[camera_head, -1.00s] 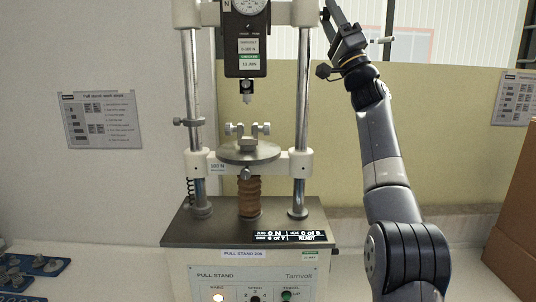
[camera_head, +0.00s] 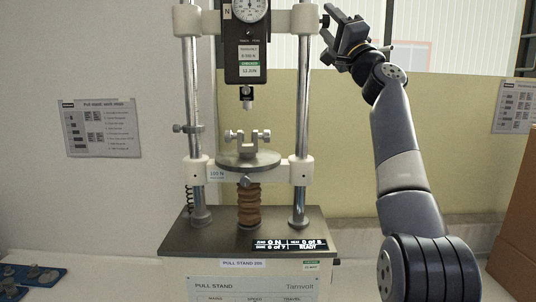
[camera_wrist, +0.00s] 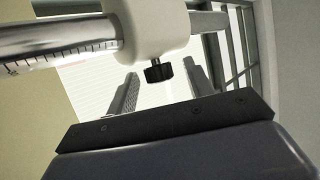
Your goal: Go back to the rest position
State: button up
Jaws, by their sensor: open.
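My gripper (camera_head: 341,30) is raised at the upper right of the pull stand in the head view, beside its right column. Its two fingers stand apart with nothing between them. In the wrist view the open fingers (camera_wrist: 158,98) point away from me, and a white clamp block (camera_wrist: 155,25) with a black knob lies across the top. The pull stand (camera_head: 190,237) has a dial gauge (camera_head: 246,48) hanging from its crossbar. A round plate (camera_head: 249,160) with a small metal clamp sits below it. The stand's display (camera_head: 290,245) reads READY.
A printed sheet (camera_head: 98,128) hangs on the left wall and another (camera_head: 515,106) at the right. Blue trays with small metal parts (camera_head: 32,275) lie at the lower left. A brown box (camera_head: 516,230) stands at the right edge. Open space lies before the yellow panel (camera_head: 340,150).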

jog(key=shift+r+m+g+h+p, duration=0.15)
jog(key=shift+m+g+h+p, duration=0.15)
jog(key=shift+m+h, duration=0.25)
jog(key=m+g+h+p, duration=0.1)
jog(key=p, duration=0.1)
jog(key=m+g+h+p, duration=0.1)
jog(key=h+p, duration=0.1)
jog(key=p, duration=0.1)
jog(key=shift+s+r+m, duration=0.15)
jog(key=shift+r+m, duration=0.1)
jog(key=shift+m, duration=0.1)
jog(key=shift+f+h, duration=0.15)
jog(key=shift+h, duration=0.2)
jog(key=shift+s+f, duration=0.1)
